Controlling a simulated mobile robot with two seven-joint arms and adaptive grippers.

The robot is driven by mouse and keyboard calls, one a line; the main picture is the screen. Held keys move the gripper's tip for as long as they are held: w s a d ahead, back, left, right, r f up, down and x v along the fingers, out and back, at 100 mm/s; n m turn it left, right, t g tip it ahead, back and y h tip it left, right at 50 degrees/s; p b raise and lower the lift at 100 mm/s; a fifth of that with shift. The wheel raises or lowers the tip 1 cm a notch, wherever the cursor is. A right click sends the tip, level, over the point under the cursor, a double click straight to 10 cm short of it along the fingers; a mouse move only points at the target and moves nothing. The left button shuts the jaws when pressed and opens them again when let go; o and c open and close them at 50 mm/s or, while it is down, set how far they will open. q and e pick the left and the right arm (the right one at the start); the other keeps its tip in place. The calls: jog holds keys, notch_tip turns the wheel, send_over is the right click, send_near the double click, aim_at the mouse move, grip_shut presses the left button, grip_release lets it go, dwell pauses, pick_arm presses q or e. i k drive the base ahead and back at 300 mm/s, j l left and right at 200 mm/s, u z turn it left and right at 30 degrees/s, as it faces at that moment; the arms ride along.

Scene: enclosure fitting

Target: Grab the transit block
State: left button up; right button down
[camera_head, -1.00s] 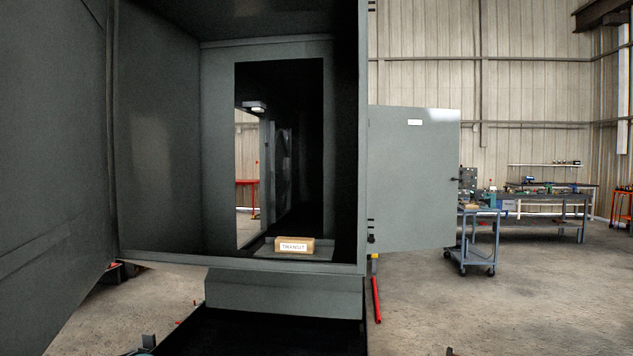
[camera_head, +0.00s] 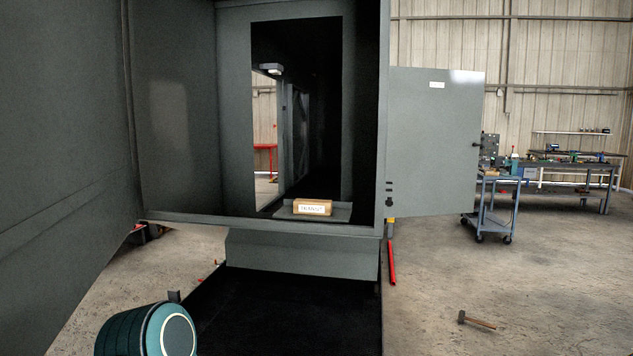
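The transit block (camera_head: 312,207) is a small tan block with a white label on its front. It sits on a grey tray or shelf (camera_head: 342,213) at the bottom of the dark opening in the grey enclosure (camera_head: 190,120). A rounded teal part of my own arm (camera_head: 150,331) shows at the lower left, well below and in front of the block. Neither gripper is in view. Nothing touches the block.
The enclosure's door (camera_head: 435,140) stands open to the right. A dark mat (camera_head: 290,310) lies on the floor in front. A hammer (camera_head: 477,321) lies on the floor at right. A blue cart (camera_head: 493,205) and a workbench (camera_head: 580,170) stand farther back.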

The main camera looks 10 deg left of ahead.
aim_at(316, 207)
jog(key=i+j+z, duration=0.15)
jog(key=i+j, duration=0.15)
jog(key=i+j+z, duration=0.35)
jog(key=i+j, duration=0.2)
jog(key=j, duration=0.3)
jog(key=i+j+z, duration=0.2)
jog(key=j, duration=0.2)
